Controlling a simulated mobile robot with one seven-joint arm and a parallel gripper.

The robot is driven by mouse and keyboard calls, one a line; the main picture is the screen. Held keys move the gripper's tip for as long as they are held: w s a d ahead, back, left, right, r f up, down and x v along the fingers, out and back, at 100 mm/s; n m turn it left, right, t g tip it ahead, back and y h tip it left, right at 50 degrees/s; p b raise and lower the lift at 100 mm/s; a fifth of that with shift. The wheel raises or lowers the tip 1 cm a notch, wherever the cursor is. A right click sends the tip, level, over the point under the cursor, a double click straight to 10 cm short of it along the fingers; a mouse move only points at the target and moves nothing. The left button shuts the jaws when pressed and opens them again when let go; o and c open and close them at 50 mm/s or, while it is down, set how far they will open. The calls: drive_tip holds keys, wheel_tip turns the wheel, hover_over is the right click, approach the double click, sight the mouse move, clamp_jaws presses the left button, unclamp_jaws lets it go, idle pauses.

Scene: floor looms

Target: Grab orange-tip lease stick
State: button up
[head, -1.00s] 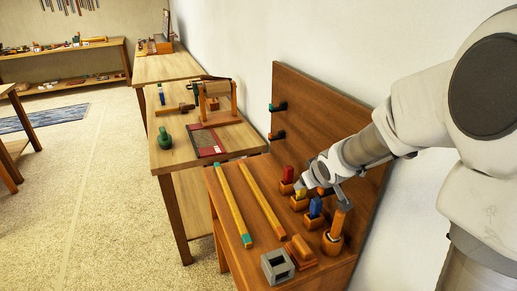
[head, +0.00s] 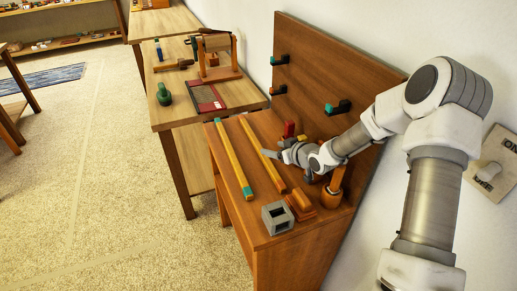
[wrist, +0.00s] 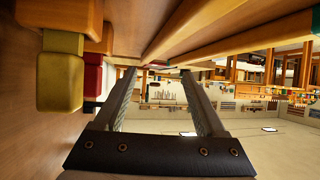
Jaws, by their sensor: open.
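Two long yellow lease sticks lie side by side on the wooden bench. The right one, the orange-tip lease stick (head: 250,135), has an orange-brown near end. The left, teal-tip stick (head: 231,158) has teal ends. My gripper (head: 268,154) is open and empty, pointing left, and overlaps the middle of the orange-tip stick in the head view. I cannot tell its exact height above it. In the wrist view both fingers (wrist: 158,72) are spread, with the orange-tip stick (wrist: 178,28) and teal-tip stick (wrist: 265,38) running beyond them at the top.
Pegs stand at the bench's right, including a red one (head: 289,129); a yellow peg (wrist: 60,82) is close in the wrist view. A grey hollow block (head: 277,217) and brown block (head: 301,203) sit at the near end. The backboard (head: 322,75) bounds the right; the left is open.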

sight(259, 145)
drive_tip(key=b+x, duration=0.1)
drive_tip(key=x, duration=0.9)
drive_tip(key=shift+d+f, duration=0.2)
clamp_jaws()
